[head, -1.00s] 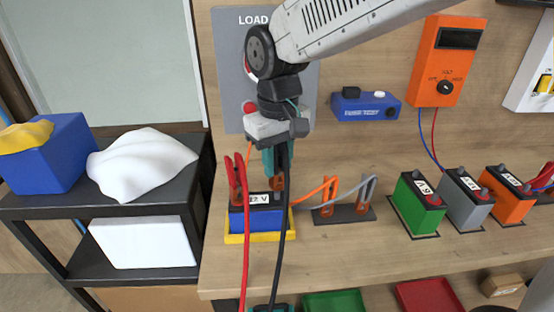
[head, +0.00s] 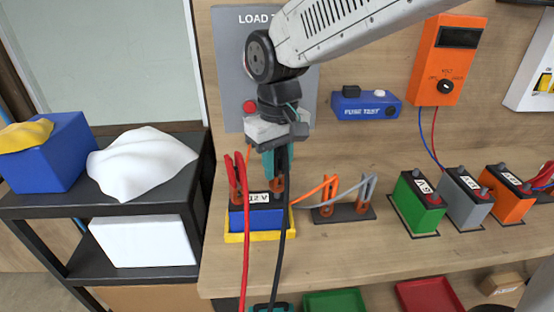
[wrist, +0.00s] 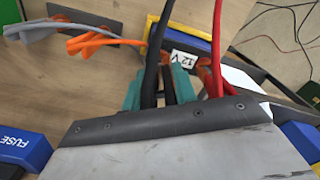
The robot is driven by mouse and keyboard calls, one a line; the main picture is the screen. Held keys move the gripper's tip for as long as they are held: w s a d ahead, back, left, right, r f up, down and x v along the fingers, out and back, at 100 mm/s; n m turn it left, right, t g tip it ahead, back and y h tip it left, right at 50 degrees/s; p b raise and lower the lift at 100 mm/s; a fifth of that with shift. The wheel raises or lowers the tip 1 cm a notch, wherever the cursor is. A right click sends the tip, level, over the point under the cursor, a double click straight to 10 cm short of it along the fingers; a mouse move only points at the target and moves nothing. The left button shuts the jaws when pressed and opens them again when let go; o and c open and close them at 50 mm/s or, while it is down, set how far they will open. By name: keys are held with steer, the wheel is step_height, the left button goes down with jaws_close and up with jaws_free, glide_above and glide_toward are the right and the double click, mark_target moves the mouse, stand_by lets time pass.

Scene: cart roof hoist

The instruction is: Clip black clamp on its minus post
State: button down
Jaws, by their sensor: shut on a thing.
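My gripper (head: 277,163) points down above the right end of the blue 12 V battery (head: 262,220), with its teal fingers shut on the black clamp (head: 278,182). The clamp's copper-coloured jaws hang at the right end of the battery's top, where the minus post is hidden. I cannot tell whether they touch the post. The black cable (head: 281,250) runs down in front of the battery. The red clamp (head: 236,172) stands upright at the battery's left end. In the wrist view, the black cable (wrist: 151,75) passes between the fingers and the 12 V label (wrist: 182,59) lies beyond.
The battery sits in a yellow tray (head: 261,238). Orange and grey clamps (head: 345,192) stand on a dark plate to the right. Green, grey and orange batteries stand farther right. The red cable (head: 246,255) hangs left of the black one. A black shelf (head: 50,207) stands left of the bench.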

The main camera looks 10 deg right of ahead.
steer(key=shift+f, duration=1.15)
steer(key=c, duration=1)
jaws_free()
steer(key=shift+c, duration=0.2)
step_height(320, 180, up, 8)
steer(key=shift+f, duration=0.1)
steer(key=s+d+f+m, duration=0.1)
steer(key=s+d+m, duration=0.1)
steer(key=s+d, duration=0.7)
steer(key=s+d+f+m+t, duration=0.1)
steer(key=s+d+m, duration=0.2)
steer(key=s+d, duration=0.7)
steer(key=shift+s+d+f+m, duration=0.15)
steer(key=shift+d+f+m, duration=0.15)
steer(key=shift+d, duration=0.45)
